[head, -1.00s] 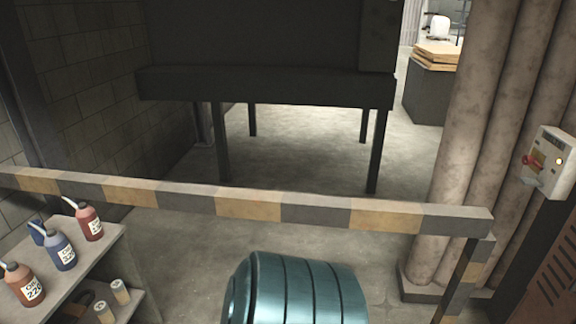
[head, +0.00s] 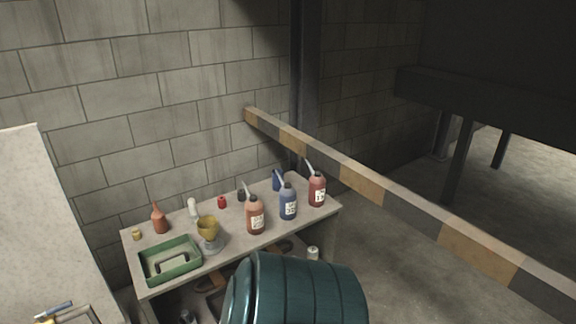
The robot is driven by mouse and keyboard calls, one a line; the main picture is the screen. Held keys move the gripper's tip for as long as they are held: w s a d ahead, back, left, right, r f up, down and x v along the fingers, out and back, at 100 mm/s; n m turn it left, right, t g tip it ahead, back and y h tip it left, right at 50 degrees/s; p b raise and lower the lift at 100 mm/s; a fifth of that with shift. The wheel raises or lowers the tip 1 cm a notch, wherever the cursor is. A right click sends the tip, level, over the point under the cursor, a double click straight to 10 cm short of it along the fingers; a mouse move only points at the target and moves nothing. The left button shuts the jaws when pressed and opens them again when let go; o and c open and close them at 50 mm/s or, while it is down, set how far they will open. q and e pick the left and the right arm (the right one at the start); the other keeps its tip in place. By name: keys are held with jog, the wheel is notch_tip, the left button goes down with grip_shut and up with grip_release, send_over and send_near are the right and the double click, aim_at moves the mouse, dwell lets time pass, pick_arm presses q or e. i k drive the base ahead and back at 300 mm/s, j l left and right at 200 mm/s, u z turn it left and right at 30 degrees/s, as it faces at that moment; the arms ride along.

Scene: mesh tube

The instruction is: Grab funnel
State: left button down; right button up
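A yellow, cup-shaped funnel (head: 208,227) stands wide end up on the grey workbench (head: 226,249), right of the green tray. Its lower end meets a small greyish piece, and I cannot tell whether that is a part of it or a separate thing.
A green tray (head: 152,277) lies left of the funnel, with a red spouted bottle (head: 160,222) behind it. Orange, blue and red labelled bottles (head: 288,205) stand to the right. A striped barrier (head: 370,187) runs along the bench's right side.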

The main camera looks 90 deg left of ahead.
aim_at(208, 228)
jog(key=u, duration=3.35)
jog(key=i+l+u, duration=0.15)
jog(key=i+l, duration=0.85)
